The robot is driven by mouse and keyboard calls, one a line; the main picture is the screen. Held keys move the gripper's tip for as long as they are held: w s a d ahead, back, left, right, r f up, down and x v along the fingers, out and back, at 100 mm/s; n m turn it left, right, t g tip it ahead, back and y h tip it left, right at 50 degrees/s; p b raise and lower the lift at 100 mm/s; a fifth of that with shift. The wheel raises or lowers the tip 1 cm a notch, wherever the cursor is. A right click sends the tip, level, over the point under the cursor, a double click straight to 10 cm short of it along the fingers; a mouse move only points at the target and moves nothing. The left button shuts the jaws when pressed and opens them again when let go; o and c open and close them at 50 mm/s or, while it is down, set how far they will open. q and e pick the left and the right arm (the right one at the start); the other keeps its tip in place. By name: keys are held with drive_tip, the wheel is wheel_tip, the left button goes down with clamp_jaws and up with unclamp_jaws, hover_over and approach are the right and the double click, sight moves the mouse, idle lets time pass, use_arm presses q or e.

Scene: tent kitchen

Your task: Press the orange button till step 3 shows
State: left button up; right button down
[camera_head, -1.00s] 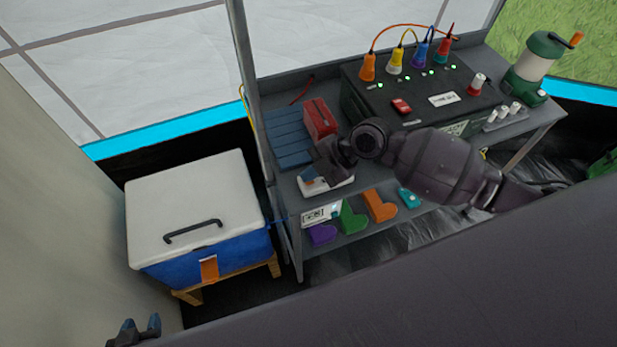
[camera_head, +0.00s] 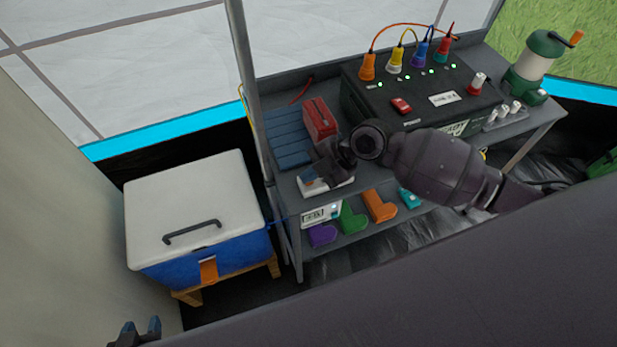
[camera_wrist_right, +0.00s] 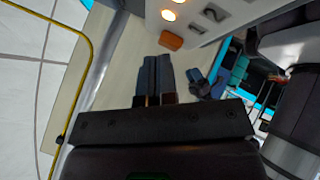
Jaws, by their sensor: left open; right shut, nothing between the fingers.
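My right gripper (camera_wrist_right: 158,75) is shut and empty. In the right wrist view an orange button (camera_wrist_right: 171,40) sits on the edge of a white device (camera_wrist_right: 212,30), just past the fingertips; I see a gap between them in the picture but cannot tell the depth. Two round lights (camera_wrist_right: 168,15) glow on the device, and dark marks lie beside them; the rest is cut off. In the head view the white device (camera_head: 340,187) lies on the upper shelf, partly hidden under my right gripper (camera_head: 309,180). My left gripper (camera_head: 140,330) is open at the lower left.
Blue slats (camera_head: 288,138) and a red box (camera_head: 319,118) lie behind the device. A black power box (camera_head: 420,95) with coloured plugs stands to the right. Coloured blocks (camera_head: 352,217) and a white panel (camera_head: 320,215) are below. A cooler (camera_head: 190,205) stands left.

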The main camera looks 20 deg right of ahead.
use_arm(q)
drive_tip(key=shift+s+f, duration=0.1)
drive_tip(key=shift+f, duration=0.2)
use_arm(e)
drive_tip(key=shift+f, duration=0.25)
use_arm(q)
drive_tip(key=shift+r, duration=0.2)
use_arm(e)
drive_tip(key=shift+r, duration=0.1)
use_arm(q)
drive_tip(key=shift+w+r, duration=0.2)
drive_tip(key=shift+r, duration=0.25)
use_arm(e)
drive_tip(key=shift+r, duration=0.85)
drive_tip(key=shift+r+p, duration=0.65)
drive_tip(key=shift+r, duration=0.2)
drive_tip(key=shift+r+p, duration=0.75)
drive_tip(key=shift+r, duration=0.95)
use_arm(q)
drive_tip(key=r, duration=0.1)
drive_tip(key=w+r, duration=0.1)
drive_tip(key=r, duration=0.1)
drive_tip(key=shift+r+t, duration=0.3)
drive_tip(key=shift+f, duration=0.2)
use_arm(e)
drive_tip(key=shift+f, duration=0.1)
